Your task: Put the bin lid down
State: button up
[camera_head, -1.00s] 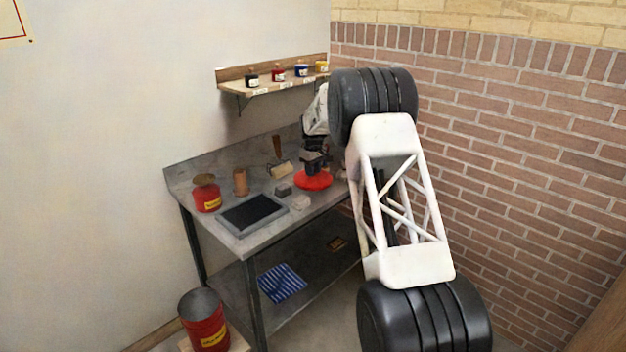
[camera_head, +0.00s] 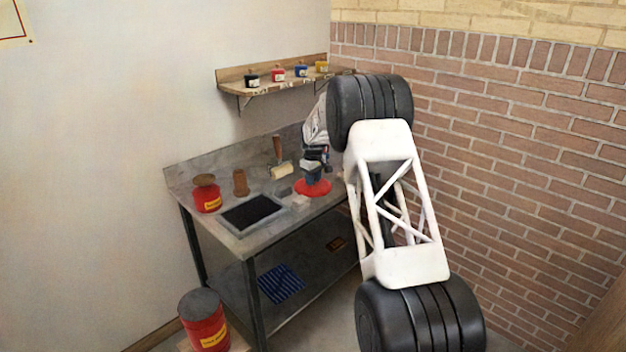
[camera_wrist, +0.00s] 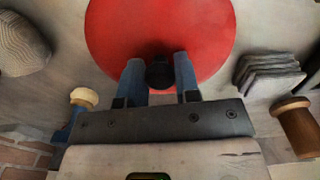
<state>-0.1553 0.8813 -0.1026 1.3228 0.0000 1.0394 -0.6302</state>
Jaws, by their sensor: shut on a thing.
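The red round bin lid (camera_head: 314,190) is at the right part of the grey workbench. In the wrist view the lid (camera_wrist: 160,30) fills the top middle, with a dark knob (camera_wrist: 160,74) at its near side. My gripper (camera_head: 314,172) is above the lid in the head view. In the wrist view its two blue-grey fingers (camera_wrist: 159,78) stand on either side of the knob, shut on it. The lid appears to lie flat at or very close to the bench top; a small gap underneath cannot be told.
A framed dark screen (camera_head: 252,213), a red can (camera_head: 206,194), a brown cylinder (camera_head: 240,182) and a roller (camera_head: 282,170) are on the bench. In the wrist view, grey stacked pieces (camera_wrist: 268,74) and a wooden spool (camera_wrist: 296,122) lie right of the lid.

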jog(key=shift+f, duration=0.15)
jog(key=o, duration=1)
jog(key=shift+r, duration=0.2)
notch_tip(320, 180, up, 12)
dwell(0.9)
